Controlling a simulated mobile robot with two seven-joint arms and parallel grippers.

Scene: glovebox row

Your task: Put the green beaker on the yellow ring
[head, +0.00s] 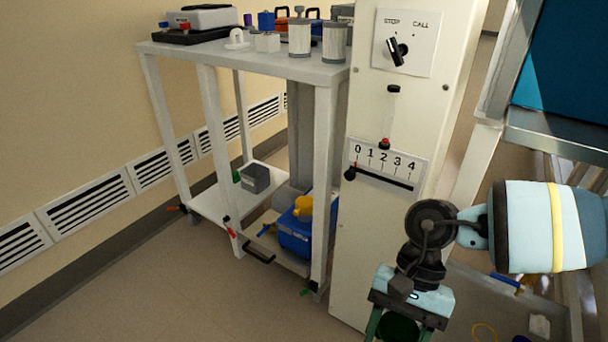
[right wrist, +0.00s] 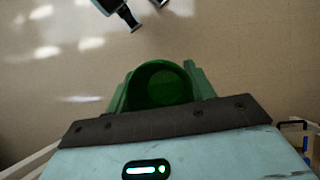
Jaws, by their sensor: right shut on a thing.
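The green beaker (head: 398,328) is at the bottom of the head view, partly cut off by the frame edge. My right gripper (head: 399,334) is shut on it, with its green fingers on either side. In the right wrist view the beaker's round open mouth (right wrist: 163,84) shows between the fingers. A thin yellow ring (head: 484,324) lies on a pale surface at the lower right of the head view, to the right of the beaker and apart from it. Its lower part is cut off. My left gripper is not identifiable in either view.
A white panel column (head: 360,245) with a dial and slider stands left of my right arm. A white cart (head: 205,105) stands further left. Near the ring are a white object (head: 540,325) and a purple one (head: 520,339). Open floor (head: 180,290) is at lower left.

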